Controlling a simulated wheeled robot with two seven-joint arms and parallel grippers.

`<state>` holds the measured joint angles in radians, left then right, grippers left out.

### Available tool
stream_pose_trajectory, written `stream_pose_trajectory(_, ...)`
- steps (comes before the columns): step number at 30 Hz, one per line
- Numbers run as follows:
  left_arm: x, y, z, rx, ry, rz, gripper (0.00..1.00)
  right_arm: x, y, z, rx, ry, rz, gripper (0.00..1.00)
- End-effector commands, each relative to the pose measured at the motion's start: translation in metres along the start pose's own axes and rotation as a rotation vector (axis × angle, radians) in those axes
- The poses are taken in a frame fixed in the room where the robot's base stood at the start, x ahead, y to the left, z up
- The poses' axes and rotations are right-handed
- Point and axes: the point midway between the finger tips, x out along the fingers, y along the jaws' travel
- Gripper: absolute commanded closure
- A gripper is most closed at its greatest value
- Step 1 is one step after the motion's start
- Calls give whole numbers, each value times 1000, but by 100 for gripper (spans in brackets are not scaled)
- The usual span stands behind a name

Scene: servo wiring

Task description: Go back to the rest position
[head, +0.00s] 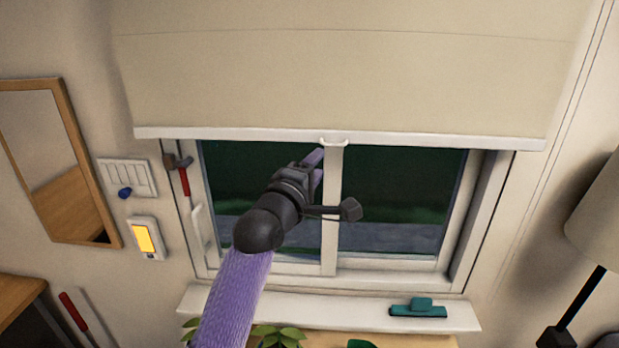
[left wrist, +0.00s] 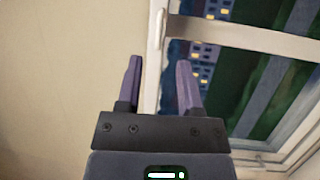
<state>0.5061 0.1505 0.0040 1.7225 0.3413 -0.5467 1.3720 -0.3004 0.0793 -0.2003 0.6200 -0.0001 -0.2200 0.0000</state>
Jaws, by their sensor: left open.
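My left gripper (head: 318,158) is raised in front of the window, close below the hem of the roller blind (head: 340,80). Its arm comes up from the bottom of the head view. In the left wrist view its two purple fingers (left wrist: 160,85) stand apart with nothing between them. The blind is partly lowered, and its small white pull (head: 333,142) sits at the middle of the hem, beside the fingertips. I cannot tell from the head view whether they touch. My right gripper is in neither view.
The window frame (head: 330,230) and its sill (head: 380,312) lie behind my arm. A teal tool (head: 418,309) rests on the sill. A lamp (head: 600,215) stands at the right. A mirror (head: 60,160), a switch panel (head: 127,178) and a yellow-screened device (head: 146,239) are on the left wall.

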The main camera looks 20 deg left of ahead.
Motion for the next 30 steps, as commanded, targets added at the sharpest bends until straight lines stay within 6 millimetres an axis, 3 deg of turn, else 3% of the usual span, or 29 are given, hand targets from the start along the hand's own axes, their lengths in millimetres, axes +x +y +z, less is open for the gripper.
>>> stream_pose_trajectory(6,-29,-1,0,0,0,1,53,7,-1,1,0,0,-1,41)
stream_pose_trajectory(20,-32,-1,1,6,-1,-4,53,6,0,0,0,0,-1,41)
stream_pose_trajectory(23,-45,-31,10,118,-24,-105,53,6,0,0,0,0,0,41)
stream_pose_trajectory(25,-72,-78,25,308,-84,-268,53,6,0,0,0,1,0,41)
stream_pose_trajectory(27,-113,-126,40,530,-188,-450,53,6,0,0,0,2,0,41)
stream_pose_trajectory(30,-172,-173,57,792,-369,-653,53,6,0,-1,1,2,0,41)
